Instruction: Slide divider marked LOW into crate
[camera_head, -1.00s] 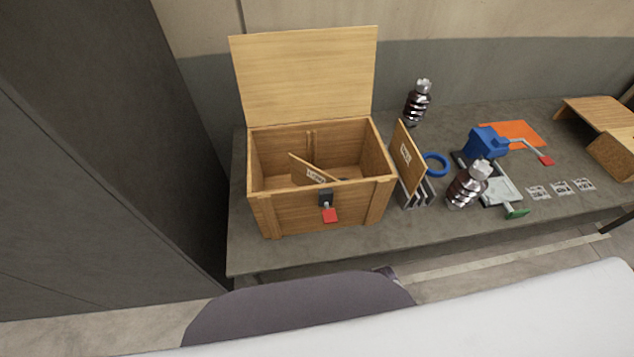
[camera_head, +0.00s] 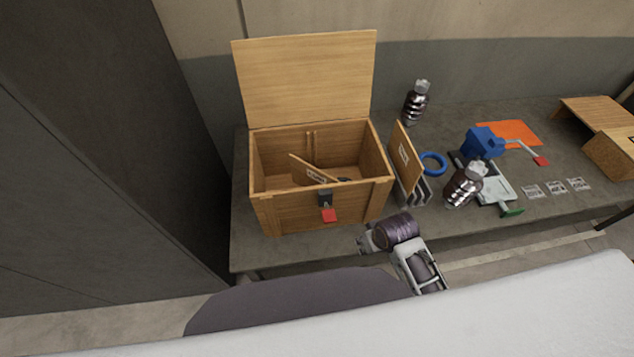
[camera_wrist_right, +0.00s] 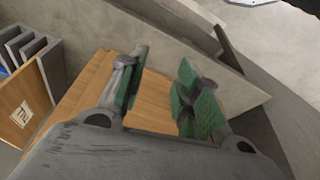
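The wooden crate (camera_head: 284,211) stands on the bench with its lid raised. One divider (camera_head: 306,169) leans at a tilt inside it; its label is too small to read surely. Another divider (camera_head: 407,157) stands upright in the grey rack right of the crate, and its label is also unclear. That rack divider shows at the left of the right wrist view (camera_wrist_right: 21,107). My right gripper (camera_head: 367,240) is in front of the crate's right corner, apart from both dividers. In the wrist view its green-padded fingers (camera_wrist_right: 163,88) are apart and empty. My left gripper is out of view.
The grey rack (camera_head: 416,192) stands close to the crate's right side. Ribbed dark insulators (camera_head: 463,187) (camera_head: 415,103), a blue ring (camera_head: 433,163) and a blue vise-like device (camera_head: 482,143) are further right. A red tag (camera_head: 328,215) hangs on the crate's front latch.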

